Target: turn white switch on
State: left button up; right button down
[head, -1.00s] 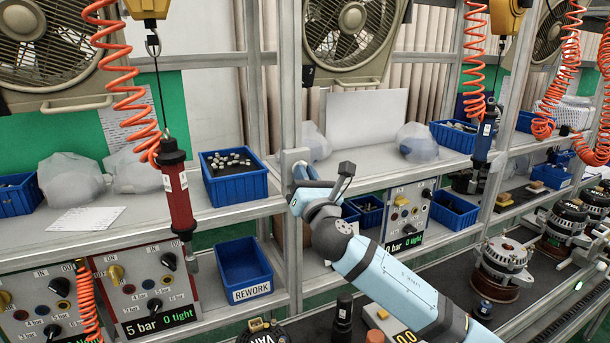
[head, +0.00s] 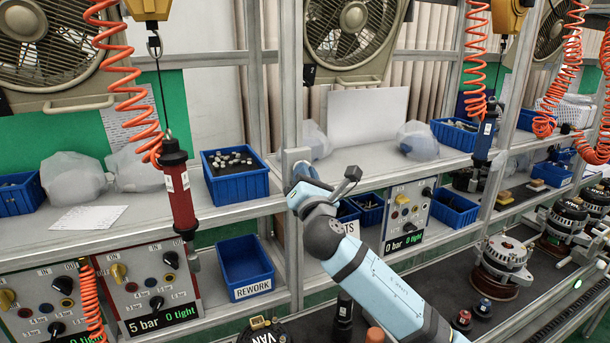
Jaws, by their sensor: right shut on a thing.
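I cannot make out a white switch for certain. A pale grey box (head: 291,158) sits on the upright post, partly behind my right gripper. My right gripper (head: 303,174) is at the post, at the end of my blue arm. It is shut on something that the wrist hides. A grey panel (head: 410,215) with a yellow knob (head: 402,200) and a black knob (head: 427,192) stands to its right. A panel (head: 150,284) reading "5 bar 0 tight" stands to the left, with yellow and black knobs. My left gripper is not in view.
A blue REWORK bin (head: 246,270) stands on the lower shelf, left of the post. A blue bin of small parts (head: 235,182) is on the upper shelf. A red tool (head: 178,190) hangs at left. Alternators (head: 503,262) stand at right.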

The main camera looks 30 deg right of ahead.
jog(key=c, duration=1.2)
grip_release()
jog(key=b+v, duration=0.2)
jog(key=v, duration=1.1)
jog(key=shift+s+a+f, duration=0.15)
jog(key=shift+s, duration=0.2)
jog(key=shift+f, duration=0.1)
